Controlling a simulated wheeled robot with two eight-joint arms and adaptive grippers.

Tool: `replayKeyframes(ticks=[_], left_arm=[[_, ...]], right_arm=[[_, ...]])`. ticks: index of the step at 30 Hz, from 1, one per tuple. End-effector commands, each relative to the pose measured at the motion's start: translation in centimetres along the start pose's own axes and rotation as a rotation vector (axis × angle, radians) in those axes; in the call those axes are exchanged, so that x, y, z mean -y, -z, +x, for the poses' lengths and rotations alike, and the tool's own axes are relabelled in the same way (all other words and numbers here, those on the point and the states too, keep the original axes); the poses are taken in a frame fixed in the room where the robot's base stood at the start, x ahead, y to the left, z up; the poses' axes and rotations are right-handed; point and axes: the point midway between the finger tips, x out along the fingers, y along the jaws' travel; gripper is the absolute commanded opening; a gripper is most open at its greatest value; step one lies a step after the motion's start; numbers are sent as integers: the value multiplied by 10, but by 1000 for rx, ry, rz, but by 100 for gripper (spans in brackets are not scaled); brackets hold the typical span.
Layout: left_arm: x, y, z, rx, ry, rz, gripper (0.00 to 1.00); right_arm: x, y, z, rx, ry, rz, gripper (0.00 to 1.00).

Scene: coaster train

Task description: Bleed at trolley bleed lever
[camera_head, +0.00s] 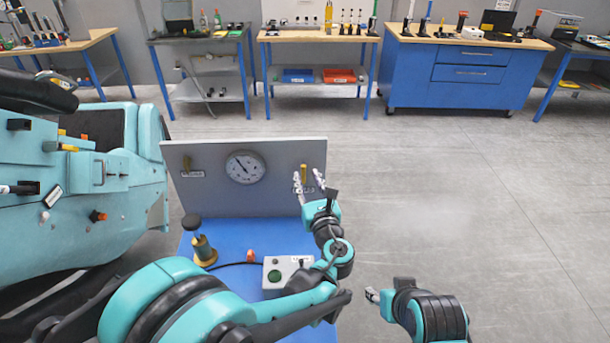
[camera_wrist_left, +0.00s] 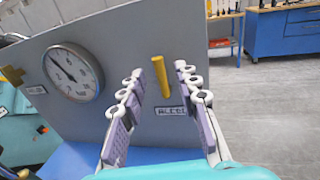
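The bleed lever (camera_head: 304,174) is a short yellow handle on the right part of a grey upright panel (camera_head: 215,205). In the left wrist view the lever (camera_wrist_left: 161,77) stands nearly upright, slightly tilted, above a label (camera_wrist_left: 171,111) that seems to read BLEED. My left gripper (camera_head: 308,181) is open, its fingers pointing at the panel. The lever shows between the two fingers in the wrist view; I cannot tell whether either touches it. A round gauge (camera_head: 245,167) sits left of the lever. My right gripper (camera_head: 373,295) is low at right, away from the panel; its opening is unclear.
The blue trolley top (camera_head: 220,260) carries a black-capped brass part (camera_head: 198,243) and a grey box with a green button (camera_head: 280,274). Another yellow lever (camera_head: 187,163) is at the panel's left. A teal machine (camera_head: 85,190) stands left. The floor at right is clear.

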Motion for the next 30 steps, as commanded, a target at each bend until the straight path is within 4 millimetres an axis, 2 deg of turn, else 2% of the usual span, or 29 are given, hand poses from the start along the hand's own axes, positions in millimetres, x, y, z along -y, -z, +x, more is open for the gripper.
replayKeyframes(ticks=[1,6,15,16,19,20,30], left_arm=[[-1,1,9,0,-4,-1,32],[-1,1,25,-1,-2,-2,32],[0,0,29,-1,0,-3,32],[0,0,29,-1,-1,-3,29],[0,0,29,-1,-1,-3,3],[0,0,29,-1,-1,-3,0],[-1,0,29,-4,-1,-18,0]], right_arm=[[0,-2,3,0,0,0,46],[0,-4,5,0,0,0,46],[0,-3,5,0,0,0,46],[0,-3,5,0,0,0,46],[0,-3,5,0,0,0,46],[0,-3,5,0,0,0,46],[0,-3,4,0,0,0,46]])
